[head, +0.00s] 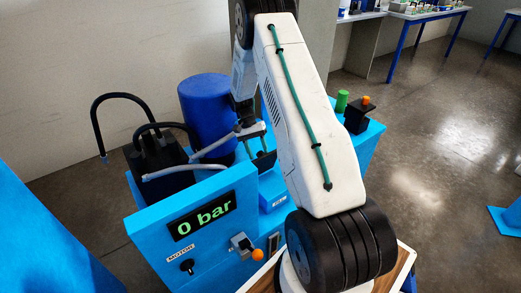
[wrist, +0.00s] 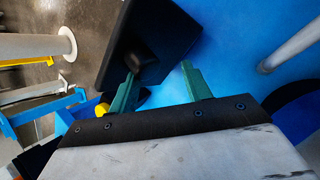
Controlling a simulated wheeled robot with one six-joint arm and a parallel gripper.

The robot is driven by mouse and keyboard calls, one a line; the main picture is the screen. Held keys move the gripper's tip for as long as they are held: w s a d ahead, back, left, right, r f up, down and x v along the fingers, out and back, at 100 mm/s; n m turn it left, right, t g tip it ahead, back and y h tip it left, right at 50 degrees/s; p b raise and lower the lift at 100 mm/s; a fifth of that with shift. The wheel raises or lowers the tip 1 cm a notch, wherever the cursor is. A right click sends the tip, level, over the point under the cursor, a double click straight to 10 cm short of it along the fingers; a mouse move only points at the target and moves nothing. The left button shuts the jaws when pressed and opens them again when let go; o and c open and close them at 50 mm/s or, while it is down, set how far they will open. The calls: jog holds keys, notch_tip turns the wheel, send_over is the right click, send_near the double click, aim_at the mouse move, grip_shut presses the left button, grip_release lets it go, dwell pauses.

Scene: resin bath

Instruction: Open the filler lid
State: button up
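In the wrist view a black square plate (wrist: 165,35), which looks like the filler lid, lies at a slant above the blue surface. A dark rounded knob (wrist: 143,62) is on its lower left part. My gripper (wrist: 161,72) has its two green fingers spread apart with nothing held between them. The left fingertip is close to the knob; I cannot tell whether they touch. In the head view a black piece (head: 264,161), probably the lid, shows below my wrist on the blue unit, partly hidden by my arm.
The blue panel (head: 197,232) carries a "0 bar" display (head: 202,216), a motor knob (head: 187,266) and an orange-tipped lever (head: 256,254). A blue drum (head: 208,108), a black box with hoses (head: 150,158) and a green cylinder (head: 342,100) stand around. Open floor lies to the right.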

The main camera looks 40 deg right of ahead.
jog(key=shift+o, duration=0.4)
jog(key=shift+w+a+f, duration=0.1)
jog(key=shift+a+f, duration=0.1)
jog(key=shift+a, duration=0.35)
jog(key=shift+d+r, duration=0.2)
jog(key=shift+r, duration=0.15)
jog(key=s+a+r, duration=0.2)
jog(key=s+a, duration=0.1)
jog(key=s, duration=0.4)
jog(key=s+a+r, duration=0.2)
jog(key=s+a, duration=0.1)
jog(key=s, duration=0.5)
jog(key=shift+r, duration=0.3)
jog(key=shift+w, duration=0.1)
